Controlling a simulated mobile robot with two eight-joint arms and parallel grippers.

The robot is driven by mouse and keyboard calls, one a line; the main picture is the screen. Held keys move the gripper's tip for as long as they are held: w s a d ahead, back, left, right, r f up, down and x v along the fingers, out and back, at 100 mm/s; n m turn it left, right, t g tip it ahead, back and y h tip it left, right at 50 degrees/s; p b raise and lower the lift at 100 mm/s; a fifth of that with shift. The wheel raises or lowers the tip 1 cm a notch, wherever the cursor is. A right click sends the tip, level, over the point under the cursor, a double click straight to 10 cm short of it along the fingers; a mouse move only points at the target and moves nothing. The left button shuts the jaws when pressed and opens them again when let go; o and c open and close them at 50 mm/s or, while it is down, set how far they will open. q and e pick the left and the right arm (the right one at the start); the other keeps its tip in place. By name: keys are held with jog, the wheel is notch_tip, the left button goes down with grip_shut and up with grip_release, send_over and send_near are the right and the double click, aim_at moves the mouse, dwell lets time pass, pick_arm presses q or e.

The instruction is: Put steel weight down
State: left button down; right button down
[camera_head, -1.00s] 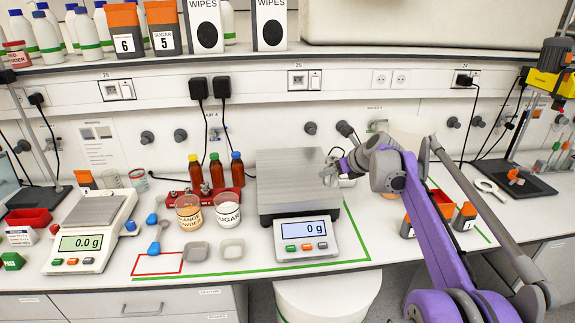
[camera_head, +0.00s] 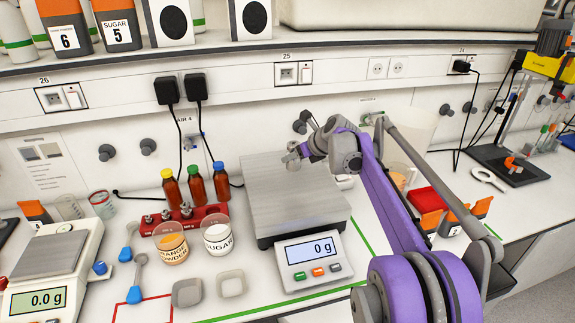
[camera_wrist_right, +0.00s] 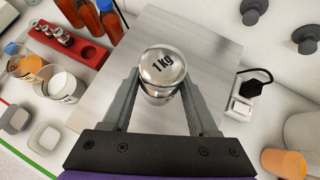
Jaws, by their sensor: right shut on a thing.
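My right gripper (camera_head: 300,154) is over the far right part of the large balance's steel plate (camera_head: 275,200) in the head view. In the right wrist view, its two fingers are shut on a shiny steel weight (camera_wrist_right: 162,66) marked 1 kg, with the plate (camera_wrist_right: 205,45) behind it. I cannot tell whether the weight's base touches the plate. The large balance's display (camera_head: 310,250) reads 0 g. The weight is too small to make out clearly in the head view. My left gripper is not in view.
A red block (camera_head: 185,221) with small weights and brown bottles (camera_head: 195,183) stand left of the plate. Orange powder (camera_head: 171,246) and sugar (camera_head: 217,238) cups stand in front of them. A smaller balance (camera_head: 50,258) is at far left. The plate's near part is clear.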

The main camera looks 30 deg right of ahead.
aim_at(298, 166)
jog(key=f, duration=0.4)
jog(key=shift+s, duration=0.2)
jog(key=shift+w+f, duration=0.1)
jog(key=shift+f, duration=2.1)
jog(key=shift+f, duration=0.15)
jog(key=shift+c, duration=0.9)
grip_release()
